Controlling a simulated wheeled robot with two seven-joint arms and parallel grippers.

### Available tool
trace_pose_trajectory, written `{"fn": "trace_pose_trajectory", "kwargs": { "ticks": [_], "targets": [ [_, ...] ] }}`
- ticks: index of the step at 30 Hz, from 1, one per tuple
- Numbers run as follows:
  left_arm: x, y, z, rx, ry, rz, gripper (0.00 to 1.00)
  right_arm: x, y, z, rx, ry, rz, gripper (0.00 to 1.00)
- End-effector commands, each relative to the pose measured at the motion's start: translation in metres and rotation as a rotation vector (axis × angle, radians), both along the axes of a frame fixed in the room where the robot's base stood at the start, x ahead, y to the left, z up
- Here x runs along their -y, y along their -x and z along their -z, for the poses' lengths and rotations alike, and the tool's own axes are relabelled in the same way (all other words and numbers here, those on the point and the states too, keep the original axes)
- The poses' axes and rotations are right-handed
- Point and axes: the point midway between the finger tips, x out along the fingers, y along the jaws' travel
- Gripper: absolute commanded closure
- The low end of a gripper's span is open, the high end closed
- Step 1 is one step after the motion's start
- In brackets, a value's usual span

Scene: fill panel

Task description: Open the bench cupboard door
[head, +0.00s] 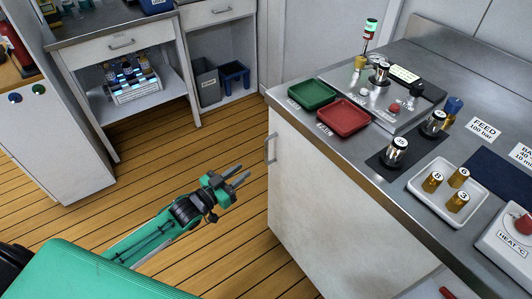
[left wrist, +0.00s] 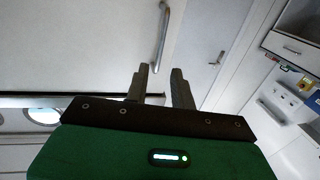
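The bench cupboard door (head: 320,205) is a pale panel under the grey bench top, at the middle right of the head view. It looks shut. Its slim metal bar handle (head: 270,148) stands upright near its upper left edge. My left gripper (head: 241,179) is open and empty, below and left of the handle and apart from it. In the left wrist view the two fingers of my left gripper (left wrist: 160,84) stand apart with nothing between them. A metal bar handle (left wrist: 163,38) on a pale panel shows beyond the fingertips. My right gripper is out of view.
The bench top (head: 345,82) carries a green tray (head: 312,94), a red tray (head: 344,115), a white tray (head: 425,187) with brass pieces, and a control panel. An open shelf unit (head: 115,60) stands at the back left. The wooden floor (head: 225,125) before the door is clear.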

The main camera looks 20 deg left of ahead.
Motion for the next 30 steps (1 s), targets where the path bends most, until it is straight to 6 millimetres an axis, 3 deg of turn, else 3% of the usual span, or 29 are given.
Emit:
{"fn": "trace_pose_trajectory", "kwargs": {
  "ticks": [18,30],
  "targets": [
    [0.044,-0.088,0.0,0.001,0.0,-0.001,0.75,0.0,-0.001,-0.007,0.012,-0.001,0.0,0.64],
    [0.054,-0.108,0.0,0.0,-0.001,-0.001,0.75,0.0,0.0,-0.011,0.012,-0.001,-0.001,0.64]
  ]
}}
